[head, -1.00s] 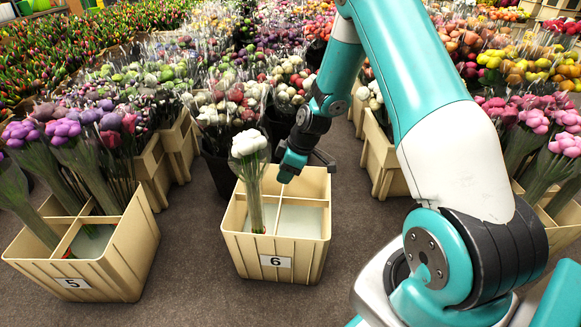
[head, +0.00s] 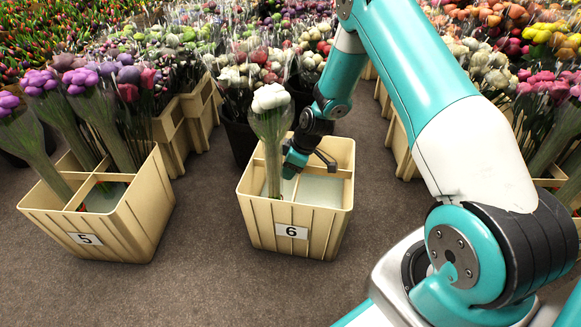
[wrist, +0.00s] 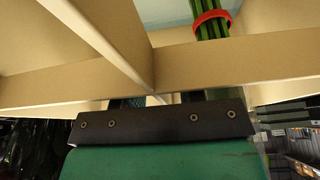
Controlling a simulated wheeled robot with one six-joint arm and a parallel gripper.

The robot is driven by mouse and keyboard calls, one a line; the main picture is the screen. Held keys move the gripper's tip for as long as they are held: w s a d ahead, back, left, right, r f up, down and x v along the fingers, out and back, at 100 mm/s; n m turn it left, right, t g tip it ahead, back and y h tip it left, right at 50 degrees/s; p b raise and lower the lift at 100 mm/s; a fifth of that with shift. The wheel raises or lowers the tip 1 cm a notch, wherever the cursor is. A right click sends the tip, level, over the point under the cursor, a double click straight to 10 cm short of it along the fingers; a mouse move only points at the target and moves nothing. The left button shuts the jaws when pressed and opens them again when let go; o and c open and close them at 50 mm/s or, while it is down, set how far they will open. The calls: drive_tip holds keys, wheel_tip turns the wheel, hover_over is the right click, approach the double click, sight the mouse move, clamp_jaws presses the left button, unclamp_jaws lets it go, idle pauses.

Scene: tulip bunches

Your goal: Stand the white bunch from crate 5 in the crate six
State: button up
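The white bunch (head: 270,99) stands upright in the front left compartment of crate six (head: 262,226), its clear wrap tapering down to green stems. In the wrist view its stems (wrist: 211,28) show with a red band, beyond a crate divider. My gripper (head: 312,164) is low over crate six, just right of the bunch, with its dark fingers apart. It looks open, and no stems show between the fingers. The fingertips are partly hidden in both views. Crate 5 (head: 128,225) stands to the left, with purple bunches in its back and left compartments and a bare front right compartment.
Bare grey floor (head: 205,225) lies between the two crates and in front. A dark bucket of white flowers (head: 240,138) stands close behind crate six. More crates and flower rows fill the back and the right side.

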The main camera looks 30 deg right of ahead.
clamp_jaws()
idle(1.4)
